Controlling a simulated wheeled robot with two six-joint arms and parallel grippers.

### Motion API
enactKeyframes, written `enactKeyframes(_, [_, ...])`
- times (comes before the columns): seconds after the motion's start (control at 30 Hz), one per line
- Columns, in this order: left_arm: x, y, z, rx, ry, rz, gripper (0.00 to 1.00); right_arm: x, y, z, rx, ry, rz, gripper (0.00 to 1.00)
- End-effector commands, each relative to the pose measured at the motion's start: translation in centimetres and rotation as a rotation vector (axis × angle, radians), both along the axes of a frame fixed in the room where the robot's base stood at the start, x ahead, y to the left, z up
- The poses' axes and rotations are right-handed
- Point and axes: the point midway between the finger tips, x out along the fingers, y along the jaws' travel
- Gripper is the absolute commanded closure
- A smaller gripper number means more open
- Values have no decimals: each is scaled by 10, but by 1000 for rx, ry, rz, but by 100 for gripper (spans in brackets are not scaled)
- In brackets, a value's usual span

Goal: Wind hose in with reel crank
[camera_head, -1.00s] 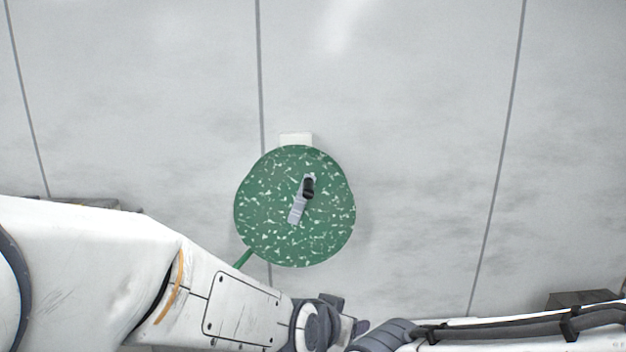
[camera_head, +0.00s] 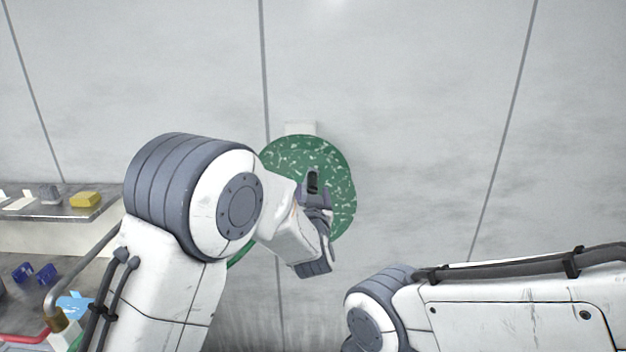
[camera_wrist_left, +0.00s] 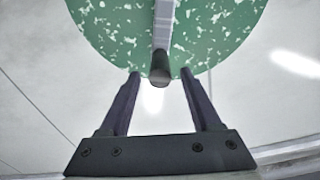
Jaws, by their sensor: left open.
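The green speckled hose reel (camera_head: 338,170) is mounted on the pale wall, partly hidden by my left arm in the head view. Its face also shows at the top of the left wrist view (camera_wrist_left: 110,30). A grey crank arm (camera_wrist_left: 164,22) crosses the reel face and ends in a dark handle (camera_wrist_left: 160,68). The handle also shows in the head view (camera_head: 313,182). My left gripper (camera_head: 316,192) is in front of the reel. In the left wrist view its fingers (camera_wrist_left: 160,75) are open, with the handle end between or just beyond their tips. My right gripper is out of view.
At the left, a shelf (camera_head: 30,212) carries a yellow block (camera_head: 86,199) and other small items. My right arm lies across the lower right. The wall around the reel is clear.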

Motion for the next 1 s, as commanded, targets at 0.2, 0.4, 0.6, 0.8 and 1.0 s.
enactKeyframes(0.2, [25, 0, 1, 0, 1, 0, 36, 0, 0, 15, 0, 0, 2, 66])
enactKeyframes(0.4, [30, 0, -1, 0, 1, -1, 36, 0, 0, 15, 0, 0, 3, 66])
enactKeyframes(0.6, [29, 0, -1, 0, 1, -1, 55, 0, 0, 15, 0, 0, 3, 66])
enactKeyframes(0.8, [29, 0, 0, -1, 1, -1, 100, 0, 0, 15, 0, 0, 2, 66])
enactKeyframes(1.0, [29, 0, 0, -1, 1, -1, 100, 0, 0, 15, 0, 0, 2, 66])
